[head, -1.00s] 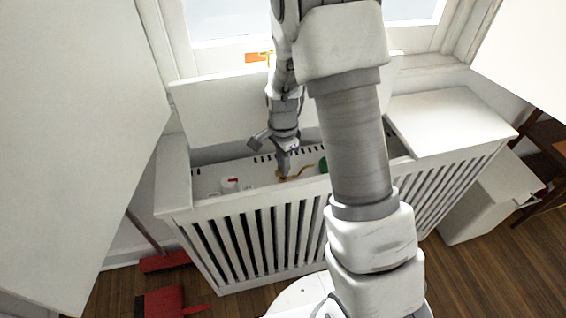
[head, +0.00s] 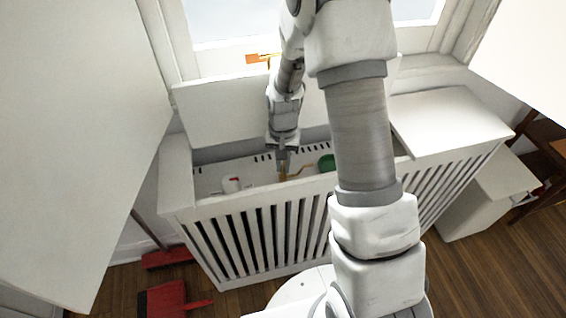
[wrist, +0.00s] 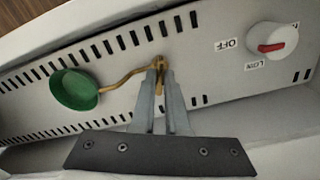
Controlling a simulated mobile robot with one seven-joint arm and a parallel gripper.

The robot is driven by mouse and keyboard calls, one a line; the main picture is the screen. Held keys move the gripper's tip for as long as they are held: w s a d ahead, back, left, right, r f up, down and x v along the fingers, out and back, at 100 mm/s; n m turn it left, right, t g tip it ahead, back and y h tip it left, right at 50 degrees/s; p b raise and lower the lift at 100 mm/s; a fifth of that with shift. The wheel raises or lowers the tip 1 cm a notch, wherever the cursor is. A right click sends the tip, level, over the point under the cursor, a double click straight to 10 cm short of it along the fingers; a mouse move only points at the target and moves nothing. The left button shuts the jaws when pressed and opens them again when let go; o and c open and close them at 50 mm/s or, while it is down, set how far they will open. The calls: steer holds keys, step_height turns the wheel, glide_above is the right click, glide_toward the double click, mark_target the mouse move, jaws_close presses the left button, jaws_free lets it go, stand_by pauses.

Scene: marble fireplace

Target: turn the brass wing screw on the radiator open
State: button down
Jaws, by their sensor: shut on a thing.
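The brass wing screw (wrist: 160,62) shows in the wrist view as a small upright brass piece on the slotted white radiator panel (wrist: 205,70). My gripper (wrist: 161,74) is shut on it, with the two grey fingertips on either side. The fingers hide its lower part. In the head view my gripper (head: 281,169) reaches down into the open top of the white radiator cover (head: 190,210). A curved brass rod (wrist: 122,80) runs left from near the screw to a green round piece (wrist: 74,89).
A white knob (wrist: 272,40) with a red pointer and OFF and LOW labels sits to the right in the wrist view. A raised lid panel (head: 215,112) stands behind the opening. A red dustpan (head: 165,300) lies on the floor at left.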

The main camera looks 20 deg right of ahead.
mark_target(283, 167)
steer(key=shift+n, duration=0.6)
steer(key=c, duration=0.9)
jaws_free()
steer(key=shift+r+p, duration=2.4)
steer(key=shift+r, duration=6.35)
